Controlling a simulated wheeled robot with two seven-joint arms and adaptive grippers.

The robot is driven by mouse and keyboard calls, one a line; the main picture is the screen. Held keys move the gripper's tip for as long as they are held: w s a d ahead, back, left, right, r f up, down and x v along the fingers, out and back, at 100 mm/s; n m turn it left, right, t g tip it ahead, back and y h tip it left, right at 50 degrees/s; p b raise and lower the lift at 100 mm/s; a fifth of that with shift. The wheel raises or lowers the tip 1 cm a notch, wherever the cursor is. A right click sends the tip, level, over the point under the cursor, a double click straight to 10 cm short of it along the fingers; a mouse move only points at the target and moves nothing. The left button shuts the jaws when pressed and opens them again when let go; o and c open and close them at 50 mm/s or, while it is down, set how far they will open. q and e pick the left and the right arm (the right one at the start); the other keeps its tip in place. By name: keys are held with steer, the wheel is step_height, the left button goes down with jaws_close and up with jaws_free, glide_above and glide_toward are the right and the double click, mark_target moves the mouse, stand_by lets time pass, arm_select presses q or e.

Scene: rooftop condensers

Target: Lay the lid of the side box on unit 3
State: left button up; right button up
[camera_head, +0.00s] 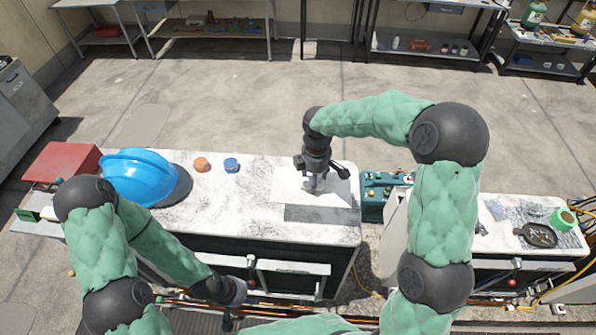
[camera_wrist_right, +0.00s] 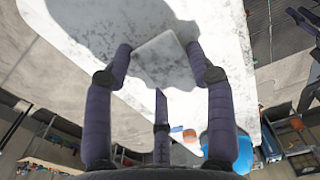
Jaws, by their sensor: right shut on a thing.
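A thin white flat panel, which looks like the lid (camera_head: 288,186), is over the white marbled top of a unit. My right gripper (camera_head: 314,187) points down and is shut on it. In the right wrist view, the panel (camera_wrist_right: 162,62) shows between the fingers of my right gripper (camera_wrist_right: 158,52). A dark grey rectangle (camera_head: 320,214), shadow or opening, lies at the panel's near edge. My left gripper (camera_head: 229,316) hangs low in front of the unit, small and dark; its fingers are unclear. I cannot tell which unit is unit 3.
A blue hard hat (camera_head: 137,176), an orange cap (camera_head: 202,164) and a blue cap (camera_head: 231,165) sit on the marbled top (camera_head: 240,205). A red box (camera_head: 62,163) is at far left. A teal box (camera_head: 373,208) stands right of the unit. Green tape (camera_head: 563,219) lies farther right.

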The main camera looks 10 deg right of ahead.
steer(key=w+d+f, duration=0.1)
steer(key=w+f, duration=0.1)
steer(key=w, duration=0.2)
steer(key=w+d+f+p, duration=0.1)
steer(key=w+f, duration=0.2)
steer(key=w+d+f+p, duration=0.1)
steer(key=w+f, duration=0.2)
steer(key=w, duration=0.1)
steer(key=shift+w+d+f, duration=0.15)
steer(key=shift+w+d, duration=0.1)
steer(key=shift+w, duration=0.05)
steer(key=shift+w+d+f, duration=0.15)
steer(key=shift+w+f, duration=0.2)
steer(key=shift+f, duration=0.2)
step_height(320, 180, down, 3)
steer(key=shift+w+r+p, duration=0.1)
steer(key=shift+p, duration=0.5)
steer(key=shift+f, duration=0.2)
